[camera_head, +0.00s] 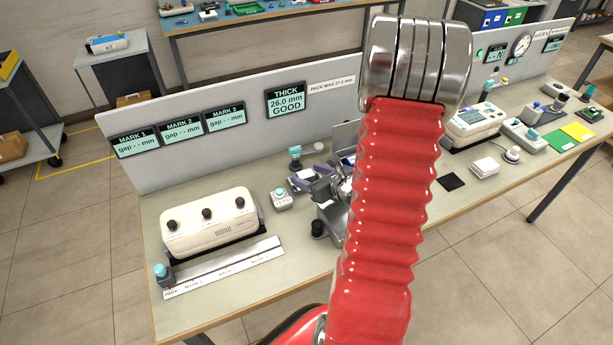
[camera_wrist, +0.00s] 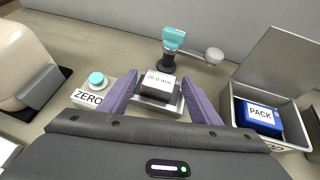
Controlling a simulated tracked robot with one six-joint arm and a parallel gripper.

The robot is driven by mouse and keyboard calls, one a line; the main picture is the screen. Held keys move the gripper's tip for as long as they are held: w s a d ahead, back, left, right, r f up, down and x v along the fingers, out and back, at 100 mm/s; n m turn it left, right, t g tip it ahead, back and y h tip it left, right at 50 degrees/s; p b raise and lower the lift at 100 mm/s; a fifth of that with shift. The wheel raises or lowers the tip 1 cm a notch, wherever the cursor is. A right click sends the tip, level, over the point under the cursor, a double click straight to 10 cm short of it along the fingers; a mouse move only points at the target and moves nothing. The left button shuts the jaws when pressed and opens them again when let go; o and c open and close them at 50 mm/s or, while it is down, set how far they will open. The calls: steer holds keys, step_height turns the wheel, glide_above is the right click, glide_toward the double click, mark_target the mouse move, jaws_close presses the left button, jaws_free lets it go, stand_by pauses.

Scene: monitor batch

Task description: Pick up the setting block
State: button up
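A small block with a white top labelled "26.0 mm" (camera_wrist: 159,80), which looks like the setting block, sits on the small stand of a gauge with a teal-topped post (camera_wrist: 174,40) behind it. My gripper (camera_wrist: 160,76) is open. Its two purple fingers stand on the left and right of the block, with a narrow gap visible on each side. In the head view my gripper (camera_head: 304,180) is small and partly hidden by my own arm. The block's lower part and any contact near the fingertips are hard to make out.
A ZERO button box (camera_wrist: 94,92) stands close left of the fingers. An open grey bin (camera_wrist: 292,127) holding a blue PACK block (camera_wrist: 262,117) is close on the right. A grey panel stands behind. The THICK display (camera_head: 286,100) reads 26.0 mm GOOD.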

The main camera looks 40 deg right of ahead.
mark_target(309, 177)
steer(key=c, duration=1.2)
steer(key=shift+r, duration=0.1)
steer(key=shift+c, duration=0.2)
step_height(309, 177, up, 10)
stand_by(0.7)
